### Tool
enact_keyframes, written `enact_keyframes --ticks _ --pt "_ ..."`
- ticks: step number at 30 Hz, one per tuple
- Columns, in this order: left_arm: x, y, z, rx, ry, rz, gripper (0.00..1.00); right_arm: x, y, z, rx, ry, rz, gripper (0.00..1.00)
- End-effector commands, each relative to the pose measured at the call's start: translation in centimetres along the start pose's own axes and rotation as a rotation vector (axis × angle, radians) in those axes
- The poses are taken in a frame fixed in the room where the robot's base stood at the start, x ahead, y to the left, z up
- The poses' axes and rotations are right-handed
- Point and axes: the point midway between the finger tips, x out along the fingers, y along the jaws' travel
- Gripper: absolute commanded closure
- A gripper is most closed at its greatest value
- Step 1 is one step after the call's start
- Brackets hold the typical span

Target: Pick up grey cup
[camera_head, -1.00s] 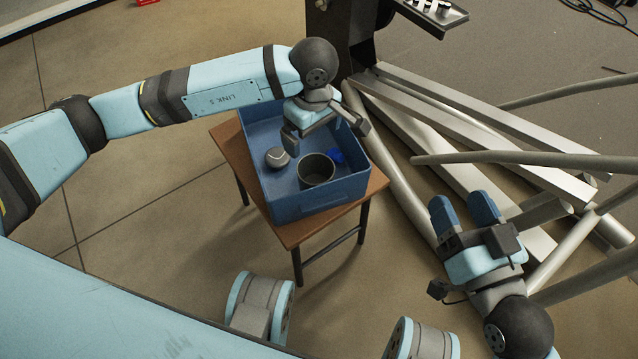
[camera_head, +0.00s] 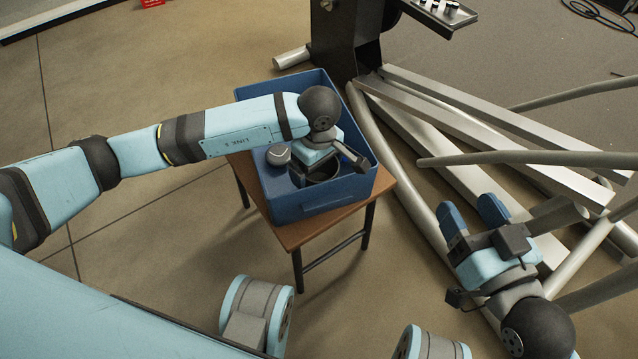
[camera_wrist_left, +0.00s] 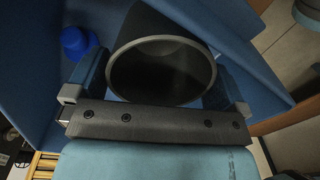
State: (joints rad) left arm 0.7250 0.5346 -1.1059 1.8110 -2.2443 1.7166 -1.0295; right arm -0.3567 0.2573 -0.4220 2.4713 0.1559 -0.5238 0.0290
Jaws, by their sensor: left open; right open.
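The grey cup (camera_wrist_left: 162,70) stands in the blue crate (camera_head: 335,197), its round dark opening facing the left wrist camera. In the head view the cup (camera_head: 325,172) is mostly hidden under my left gripper (camera_head: 305,172). In the left wrist view the open fingers of my left gripper (camera_wrist_left: 160,85) lie on either side of the cup's rim. I cannot tell whether they touch it. My right gripper (camera_head: 470,217) is open and empty, over the floor to the right of the crate.
A small grey round object (camera_head: 278,155) is in the crate, left of my gripper. A blue object (camera_wrist_left: 76,42) lies beside the cup. The crate stands on a small wooden table (camera_head: 290,235). Metal beams (camera_head: 470,130) and pipes lie to the right.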

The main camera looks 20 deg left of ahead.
Motion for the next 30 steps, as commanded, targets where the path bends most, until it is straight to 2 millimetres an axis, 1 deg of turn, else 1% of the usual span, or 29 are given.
enact_keyframes --ticks 3,8,9,10,17,20,23,26,30 --pt "-0.1 0.0 0.0 0.000 0.000 0.001 0.00 0.0 0.0 -0.1 0.001 0.000 0.000 0.39" --pt "-0.1 0.0 0.0 0.000 0.000 0.000 0.37 0.0 0.0 -0.1 0.001 0.000 0.000 0.39" --pt "-0.1 0.0 0.0 0.000 0.000 0.001 0.46 0.0 0.0 -0.1 0.002 0.000 0.000 0.39" --pt "-0.1 0.0 0.0 0.000 0.000 0.000 0.51 0.0 0.0 -0.1 0.002 0.000 0.000 0.39" --pt "-0.2 0.0 0.0 0.000 0.000 0.001 0.52 -0.1 -0.1 -0.1 0.003 -0.001 0.000 0.39" --pt "-0.6 0.0 0.0 0.000 0.000 0.001 0.52 -0.1 -0.1 -0.2 0.006 -0.002 -0.001 0.39" --pt "-1.4 0.0 0.0 0.001 0.001 0.003 0.52 -0.1 -0.2 -0.5 0.016 -0.007 -0.004 0.39" --pt "-2.8 -0.1 0.0 0.001 0.001 0.002 0.52 -0.2 -0.4 -0.7 0.038 -0.020 -0.007 0.39" --pt "-5.6 -0.1 0.0 0.001 0.002 0.003 0.52 -0.4 -0.8 -0.8 0.088 -0.044 -0.004 0.39"
